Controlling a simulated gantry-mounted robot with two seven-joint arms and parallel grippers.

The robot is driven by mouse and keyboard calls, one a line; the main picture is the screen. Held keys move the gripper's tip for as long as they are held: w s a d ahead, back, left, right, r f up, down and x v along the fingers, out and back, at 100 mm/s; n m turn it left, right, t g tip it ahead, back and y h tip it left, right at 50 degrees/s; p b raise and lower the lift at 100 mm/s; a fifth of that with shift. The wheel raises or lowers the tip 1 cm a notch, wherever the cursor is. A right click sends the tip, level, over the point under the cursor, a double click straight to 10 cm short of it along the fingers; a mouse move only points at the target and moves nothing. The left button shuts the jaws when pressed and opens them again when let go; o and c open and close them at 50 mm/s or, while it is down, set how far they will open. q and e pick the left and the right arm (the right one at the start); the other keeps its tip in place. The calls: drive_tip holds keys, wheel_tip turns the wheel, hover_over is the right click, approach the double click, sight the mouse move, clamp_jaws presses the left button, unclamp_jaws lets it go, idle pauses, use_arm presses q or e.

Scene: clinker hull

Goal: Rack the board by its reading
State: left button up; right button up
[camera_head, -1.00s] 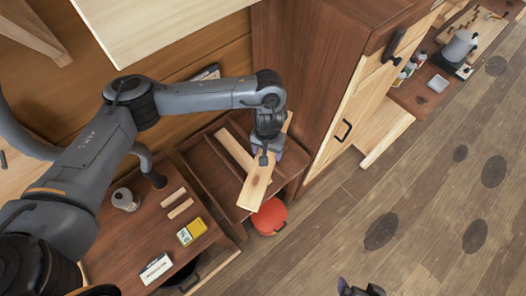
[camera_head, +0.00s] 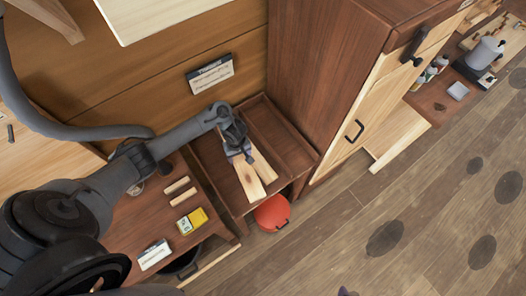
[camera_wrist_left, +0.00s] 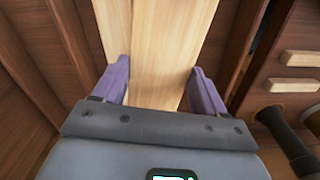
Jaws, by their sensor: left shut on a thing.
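My left gripper (camera_head: 240,158) is shut on a pale wooden board (camera_head: 250,182) over the dark wooden divided tray (camera_head: 297,150). A second pale board (camera_head: 264,168) lies just to its right; the two look side by side, and I cannot tell whether they touch. In the left wrist view, pale wood (camera_wrist_left: 155,60) runs between my purple fingers (camera_wrist_left: 155,88). The gripper hides the boards' far ends, and I cannot tell whether the held board rests on the tray floor. Only a sliver of my right gripper (camera_head: 346,291) shows at the bottom edge.
A yellow device (camera_head: 192,221), two small wood strips (camera_head: 180,191) and a white-faced card (camera_head: 155,254) lie on the bench to the left. A tall cabinet (camera_head: 325,80) stands right; a red pot (camera_head: 272,212) is below.

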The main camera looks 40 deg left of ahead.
use_arm(q)
drive_tip(key=s+a+f+n+b, duration=0.2)
drive_tip(key=s+a+f, duration=0.35)
drive_tip(key=a, duration=0.25)
drive_tip(key=b, duration=0.6)
hover_over(222, 168)
wheel_tip(222, 168, down, 4)
drive_tip(key=shift+f, duration=1.3)
drive_tip(key=shift+f, duration=0.35)
drive_tip(key=o, duration=1.2)
drive_tip(key=shift+o, duration=0.2)
